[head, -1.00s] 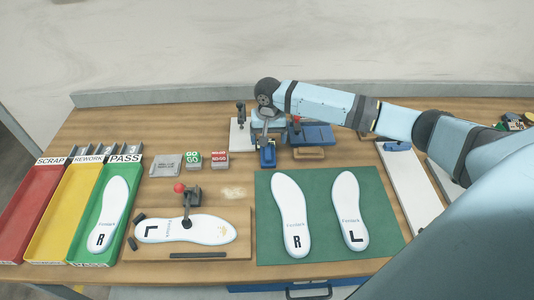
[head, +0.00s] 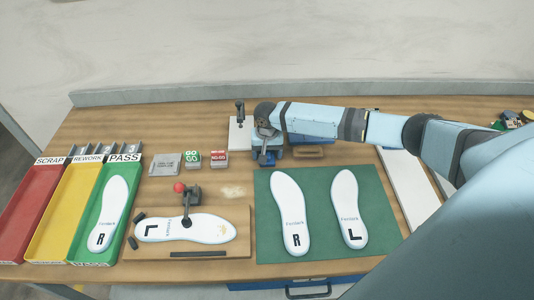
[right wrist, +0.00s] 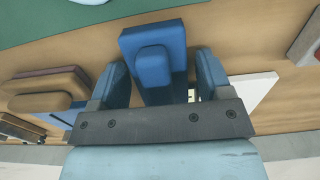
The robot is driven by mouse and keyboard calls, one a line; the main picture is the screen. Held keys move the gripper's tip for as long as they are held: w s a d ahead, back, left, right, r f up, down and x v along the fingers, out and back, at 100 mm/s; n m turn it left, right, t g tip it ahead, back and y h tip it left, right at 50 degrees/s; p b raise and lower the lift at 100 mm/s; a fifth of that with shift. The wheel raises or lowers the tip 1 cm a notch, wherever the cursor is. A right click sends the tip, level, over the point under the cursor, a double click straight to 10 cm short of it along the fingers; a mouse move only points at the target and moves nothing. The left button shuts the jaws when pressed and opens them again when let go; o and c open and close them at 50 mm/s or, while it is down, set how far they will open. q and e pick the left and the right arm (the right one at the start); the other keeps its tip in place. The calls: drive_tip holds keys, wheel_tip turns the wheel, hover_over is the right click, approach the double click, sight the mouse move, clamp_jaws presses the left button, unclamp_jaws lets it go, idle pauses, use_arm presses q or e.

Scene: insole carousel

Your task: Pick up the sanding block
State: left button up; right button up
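A blue block with a raised, rounded grip (right wrist: 153,62) lies between the two fingers of my right gripper (right wrist: 163,80) in the right wrist view. I take it for the sanding block, though the pictures do not label it. In the head view its front end (head: 267,159) shows below my right wrist, on the wooden table. The fingers stand apart on either side of it, with gaps visible. My right gripper is mostly hidden behind its own wrist in the head view. My left gripper is not in view.
A brown block with a tan top (right wrist: 45,90) lies to one side, by a blue fixture (head: 310,136). A white plate (head: 238,136) with a dark post stands left of my wrist. GO and NO-GO blocks (head: 219,159) and a green mat (head: 263,215) with insoles are nearer.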

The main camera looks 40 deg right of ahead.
drive_tip(key=c, duration=0.8)
drive_tip(key=shift+r, duration=0.1)
wheel_tip(320, 180, up, 20)
drive_tip(key=shift+f, duration=0.1)
